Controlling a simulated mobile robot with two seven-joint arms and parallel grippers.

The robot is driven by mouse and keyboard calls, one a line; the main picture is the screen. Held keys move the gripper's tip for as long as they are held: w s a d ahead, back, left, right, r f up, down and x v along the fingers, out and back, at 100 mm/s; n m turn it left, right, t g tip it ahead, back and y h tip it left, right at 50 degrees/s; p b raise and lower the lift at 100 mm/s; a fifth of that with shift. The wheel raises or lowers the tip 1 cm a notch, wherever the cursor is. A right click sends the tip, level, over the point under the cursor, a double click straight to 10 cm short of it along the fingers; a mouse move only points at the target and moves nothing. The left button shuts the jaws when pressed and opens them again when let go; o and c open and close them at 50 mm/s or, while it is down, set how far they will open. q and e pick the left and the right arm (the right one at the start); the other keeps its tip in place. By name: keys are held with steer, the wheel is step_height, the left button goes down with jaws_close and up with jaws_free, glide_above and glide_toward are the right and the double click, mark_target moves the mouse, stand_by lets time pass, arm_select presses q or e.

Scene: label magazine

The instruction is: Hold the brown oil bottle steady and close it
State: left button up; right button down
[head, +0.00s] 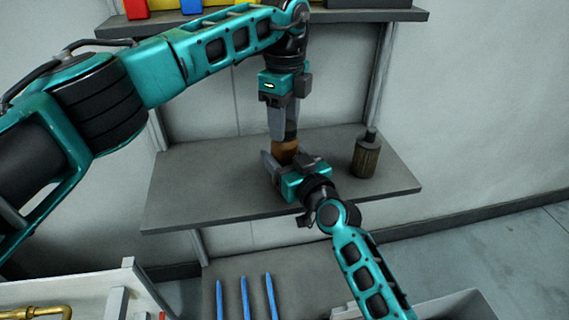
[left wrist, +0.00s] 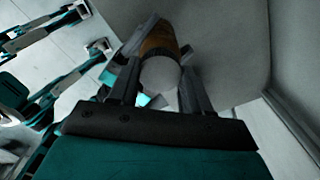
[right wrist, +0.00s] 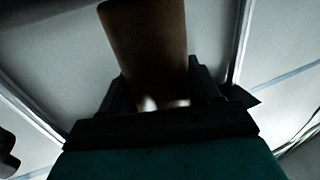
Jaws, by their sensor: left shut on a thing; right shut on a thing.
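The brown oil bottle (head: 285,148) stands upright on the grey shelf. My right gripper (head: 283,161) is shut around its body from the front; in the right wrist view the brown body (right wrist: 148,45) fills the space between the fingers. My left gripper (head: 284,133) points straight down from above and is shut on the bottle's grey cap. In the left wrist view the round cap top (left wrist: 161,77) sits between the fingers, with the brown body (left wrist: 158,40) right behind it. Whether the cap is fully seated cannot be told; the fingers hide the joint.
A second, dark bottle (head: 366,156) with a brownish body stands to the right on the same shelf (head: 190,195). An upper shelf (head: 385,15) holds coloured bins. The shelf's left part is clear.

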arm_select(q)
steer(key=m, duration=1.1)
steer(key=shift+m, duration=0.3)
steer(key=m, duration=0.5)
steer(key=shift+m, duration=0.3)
steer(key=m, duration=0.5)
steer(key=shift+m, duration=0.3)
steer(key=m, duration=0.3)
steer(key=shift+m, duration=0.3)
steer(key=m, duration=0.5)
steer(key=shift+f+m, duration=0.1)
steer(key=shift+m, duration=0.2)
steer(key=m, duration=0.3)
steer(key=shift+m, duration=0.4)
steer(key=m, duration=0.4)
steer(key=shift+m, duration=0.3)
steer(key=o, duration=1.2)
